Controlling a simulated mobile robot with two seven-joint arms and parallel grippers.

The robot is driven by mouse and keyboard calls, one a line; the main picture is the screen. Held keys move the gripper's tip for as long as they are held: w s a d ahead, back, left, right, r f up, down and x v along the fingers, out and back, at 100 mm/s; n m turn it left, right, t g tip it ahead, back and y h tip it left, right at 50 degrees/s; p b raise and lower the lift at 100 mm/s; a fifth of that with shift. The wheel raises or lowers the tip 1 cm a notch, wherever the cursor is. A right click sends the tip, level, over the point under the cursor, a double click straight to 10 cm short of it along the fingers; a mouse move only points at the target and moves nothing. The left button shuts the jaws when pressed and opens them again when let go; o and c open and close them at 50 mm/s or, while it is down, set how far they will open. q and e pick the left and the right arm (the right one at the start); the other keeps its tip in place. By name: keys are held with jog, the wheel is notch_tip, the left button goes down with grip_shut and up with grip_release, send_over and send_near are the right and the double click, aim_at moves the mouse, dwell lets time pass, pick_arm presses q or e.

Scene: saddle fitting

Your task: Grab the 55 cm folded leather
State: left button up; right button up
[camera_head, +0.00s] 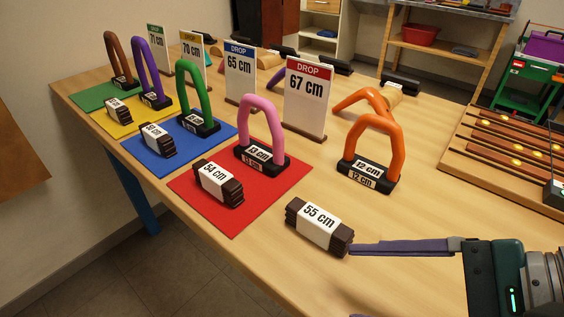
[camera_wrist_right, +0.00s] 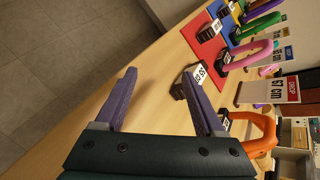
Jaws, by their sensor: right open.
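The 55 cm folded leather (camera_head: 319,225) is a dark brown folded stack with a white label band. It lies on bare wood near the table's front edge, right of the red mat. In the right wrist view it (camera_wrist_right: 195,84) lies beyond the fingers, partly behind one fingertip. My right gripper (camera_head: 352,250) comes in from the right, its purple fingertip beside the leather's right end. Whether a finger touches the leather cannot be told. My left gripper is not in view.
The red mat (camera_head: 240,228) holds the 54 cm leather (camera_head: 219,183) and a pink arch (camera_head: 262,135). An orange arch (camera_head: 374,150) on a 12 cm base stands behind the leather. The 67 cm drop sign (camera_head: 307,98) stands farther back. Bare table lies between.

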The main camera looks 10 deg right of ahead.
aim_at(354, 235)
jog(key=w+d+m+t, duration=0.1)
jog(key=m, duration=0.2)
jog(key=w+d+f+m+t+b, duration=0.1)
jog(key=w+m, duration=0.1)
jog(key=m, duration=0.1)
jog(key=w+d+f+m+t+b, duration=0.1)
jog(key=d+m, duration=0.1)
jog(key=m, duration=0.1)
jog(key=shift+w, duration=0.3)
jog(key=shift+w+m+t, duration=0.3)
jog(key=shift+w+m, duration=0.05)
jog(key=shift+m, duration=0.25)
jog(key=x, duration=0.3)
jog(key=shift+w+a+b, duration=0.2)
jog(key=shift+w+b, duration=0.05)
jog(key=shift+b, duration=0.15)
jog(key=x, duration=0.5)
jog(key=shift+w+a+r+b, duration=0.15)
jog(key=shift+w+a+b, duration=0.05)
jog(key=shift+a+b, duration=0.25)
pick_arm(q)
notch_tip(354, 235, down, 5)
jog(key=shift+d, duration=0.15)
pick_arm(e)
jog(key=shift+c, duration=0.3)
grip_shut()
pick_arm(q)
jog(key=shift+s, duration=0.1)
